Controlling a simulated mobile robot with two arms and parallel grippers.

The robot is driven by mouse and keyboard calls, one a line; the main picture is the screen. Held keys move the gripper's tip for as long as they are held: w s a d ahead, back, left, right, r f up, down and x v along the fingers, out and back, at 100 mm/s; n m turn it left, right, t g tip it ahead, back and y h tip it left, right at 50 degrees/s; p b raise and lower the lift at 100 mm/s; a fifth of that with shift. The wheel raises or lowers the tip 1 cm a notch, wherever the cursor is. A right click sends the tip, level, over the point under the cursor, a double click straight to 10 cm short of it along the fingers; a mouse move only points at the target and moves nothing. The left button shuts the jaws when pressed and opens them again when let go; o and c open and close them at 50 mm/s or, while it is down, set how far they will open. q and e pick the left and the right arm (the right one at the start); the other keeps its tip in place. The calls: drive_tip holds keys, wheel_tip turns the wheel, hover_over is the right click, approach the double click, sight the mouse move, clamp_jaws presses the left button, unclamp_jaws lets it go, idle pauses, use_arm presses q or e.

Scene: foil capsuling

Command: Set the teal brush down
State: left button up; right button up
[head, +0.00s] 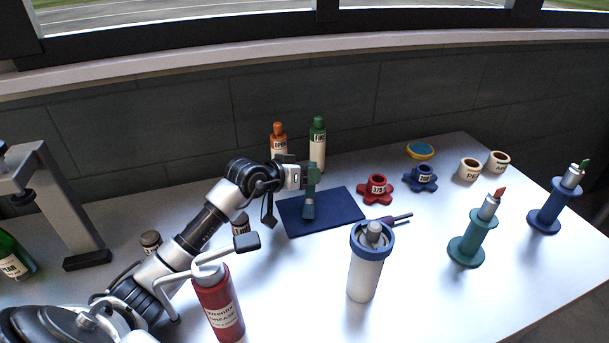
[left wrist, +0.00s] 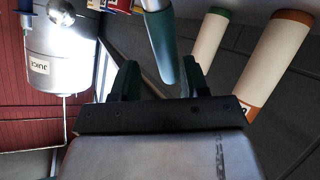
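The teal brush (head: 309,209) shows at the left part of the dark blue mat (head: 347,214), below the fingers of my left gripper (head: 311,178). I cannot tell from the head view whether it touches the mat. In the left wrist view the teal handle (left wrist: 165,50) lies between the two fingers of my left gripper (left wrist: 160,75). The fingers are apart, with a gap between the handle and the left finger; the handle is close to the right finger. The brush's far end is cut off there. My right gripper is not in view.
Behind the mat stand an orange-capped bottle (head: 279,140) and a green-capped bottle (head: 317,145). A white jar with a blue rim (head: 365,275) and a purple-handled tool (head: 395,219) are at the front right. A red bottle (head: 220,305) stands in front. The mat's middle is clear.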

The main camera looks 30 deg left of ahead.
use_arm(q)
drive_tip(key=shift+o, duration=0.6)
drive_tip(key=shift+r, duration=0.1)
drive_tip(key=b+v, duration=0.2)
drive_tip(key=v, duration=1)
